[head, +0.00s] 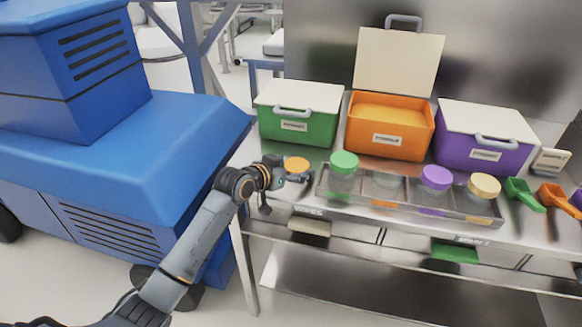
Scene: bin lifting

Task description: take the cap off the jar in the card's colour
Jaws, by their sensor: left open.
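A clear jar with a green cap (343,160) stands at the left of a shallow tray (410,205). Beside it is a clear jar (386,184) with no cap visible, behind an orange mark on the tray. Further right are jars with a purple cap (436,177) and a tan cap (484,185). An orange cap (296,164) lies left of the tray, just behind my left gripper (288,190). The gripper is open; I see nothing held between its fingers. A green card (455,252) is at the bench's front, below the top. My right gripper is out of view.
A green bin (297,128), an open orange bin (390,138) and a purple bin (482,153) stand behind the tray. Green (523,194) and orange (557,198) scoops lie at right. A small pale stand (551,161) is behind them. A blue machine (120,150) is at left.

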